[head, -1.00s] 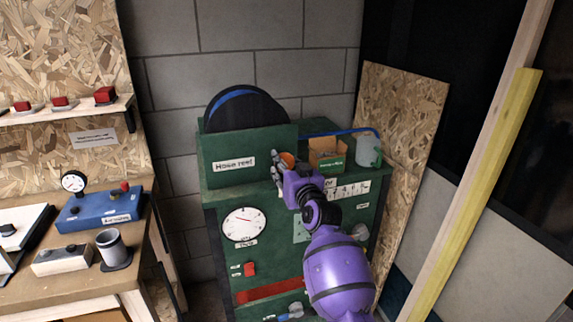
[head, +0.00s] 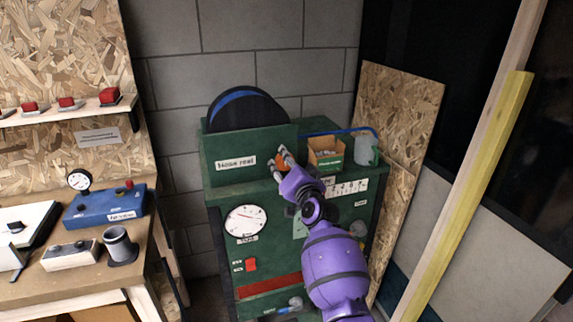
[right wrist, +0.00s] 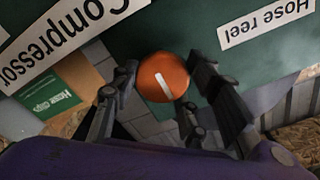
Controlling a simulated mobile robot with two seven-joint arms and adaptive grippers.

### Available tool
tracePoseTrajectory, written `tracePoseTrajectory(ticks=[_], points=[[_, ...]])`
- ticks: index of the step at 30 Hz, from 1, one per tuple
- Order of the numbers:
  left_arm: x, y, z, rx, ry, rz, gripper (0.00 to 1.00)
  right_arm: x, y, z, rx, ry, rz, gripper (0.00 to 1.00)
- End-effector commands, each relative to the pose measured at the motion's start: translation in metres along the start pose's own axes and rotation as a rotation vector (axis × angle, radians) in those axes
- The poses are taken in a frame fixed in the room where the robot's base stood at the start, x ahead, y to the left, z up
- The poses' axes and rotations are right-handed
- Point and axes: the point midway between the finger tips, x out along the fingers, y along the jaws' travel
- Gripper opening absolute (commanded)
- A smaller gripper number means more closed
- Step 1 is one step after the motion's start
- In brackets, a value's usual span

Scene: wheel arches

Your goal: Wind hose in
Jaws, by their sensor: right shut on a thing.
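The hose reel (head: 221,108) is a dark drum with blue hose on it, behind a green panel labelled "Hose reel" (head: 236,163). An orange round knob (right wrist: 163,77) with a white mark is on the green front; it shows only partly in the head view (head: 281,165), behind the fingers. My right gripper (head: 285,157) is shut on the orange knob, with a finger on either side of it in the right wrist view (right wrist: 160,90). Blue hose (head: 345,131) runs right from the reel along the cabinet top. My left gripper is not in view.
A cardboard box (head: 326,156) of hose clips and a translucent jug (head: 366,150) stand on the cabinet top. The cabinet front carries a dial (head: 245,221) and a red switch (head: 251,265). A workbench with a blue gauge box (head: 104,208) stands left.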

Motion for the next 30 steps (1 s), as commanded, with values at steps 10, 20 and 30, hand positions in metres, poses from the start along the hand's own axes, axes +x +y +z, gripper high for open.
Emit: tracePoseTrajectory(ticks=[10, 20, 30], points=[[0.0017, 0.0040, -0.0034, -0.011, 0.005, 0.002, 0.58, -0.0004, 0.0024, -0.0029, 0.011, 0.006, 0.003, 0.15], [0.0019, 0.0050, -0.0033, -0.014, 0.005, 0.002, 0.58, -0.0003, 0.0018, -0.0018, 0.011, 0.004, 0.002, 0.58], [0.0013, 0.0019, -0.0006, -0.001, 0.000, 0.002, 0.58, -0.0063, 0.0009, -0.0003, 0.012, 0.002, 0.000, 0.58]])
